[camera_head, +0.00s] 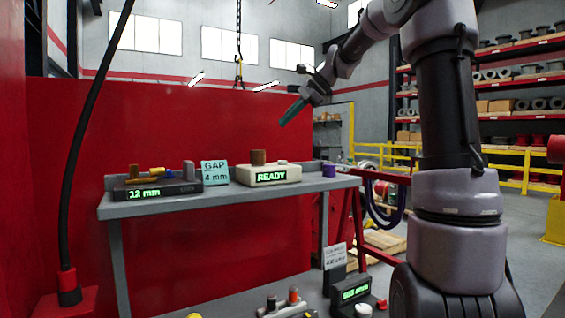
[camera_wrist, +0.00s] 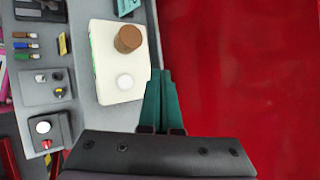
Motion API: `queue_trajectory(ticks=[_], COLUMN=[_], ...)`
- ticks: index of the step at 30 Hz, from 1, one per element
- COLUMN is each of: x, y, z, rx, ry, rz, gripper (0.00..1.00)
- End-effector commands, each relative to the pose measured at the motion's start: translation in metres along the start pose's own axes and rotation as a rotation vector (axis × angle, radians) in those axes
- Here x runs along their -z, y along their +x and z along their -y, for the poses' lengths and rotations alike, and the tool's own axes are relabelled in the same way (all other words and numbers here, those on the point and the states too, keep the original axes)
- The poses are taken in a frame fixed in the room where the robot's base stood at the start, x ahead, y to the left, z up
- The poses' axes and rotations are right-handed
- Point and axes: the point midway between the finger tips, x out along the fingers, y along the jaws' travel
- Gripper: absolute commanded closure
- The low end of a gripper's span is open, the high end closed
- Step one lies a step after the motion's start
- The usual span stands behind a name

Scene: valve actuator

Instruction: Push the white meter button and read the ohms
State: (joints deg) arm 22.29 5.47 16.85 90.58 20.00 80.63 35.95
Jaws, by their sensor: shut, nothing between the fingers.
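A cream box (camera_head: 268,176) on the grey bench has a green "READY" display. A brown cylinder (camera_head: 258,157) and a white round button (camera_head: 281,162) are on its top. In the wrist view the same box (camera_wrist: 106,50) shows the brown cylinder (camera_wrist: 128,39) and the white button (camera_wrist: 125,81). My gripper (camera_head: 284,121) is shut and empty, well above the box. In the wrist view its teal fingers (camera_wrist: 159,72) appear just right of the box's edge, apart from the button. No ohms reading is legible on the box.
A dark gauge (camera_head: 158,192) reads "12 mm", beside a "GAP 4 mm" sign (camera_head: 215,173). Below the bench stands a dark display unit (camera_head: 354,291) with a white round part (camera_head: 363,309). A red wall (camera_head: 190,120) is behind the bench. Air above the bench is clear.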

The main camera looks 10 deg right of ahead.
Motion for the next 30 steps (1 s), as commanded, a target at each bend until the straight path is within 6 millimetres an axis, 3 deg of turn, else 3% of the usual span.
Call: queue_trajectory(ticks=[11, 30], x=[0.004, 0.042], y=[0.006, 0.058], z=[-0.005, -0.043], rx=[-0.002, -0.001], ry=[-0.002, -0.004], rz=[0.000, -0.002], gripper=[1.00, 1.00])
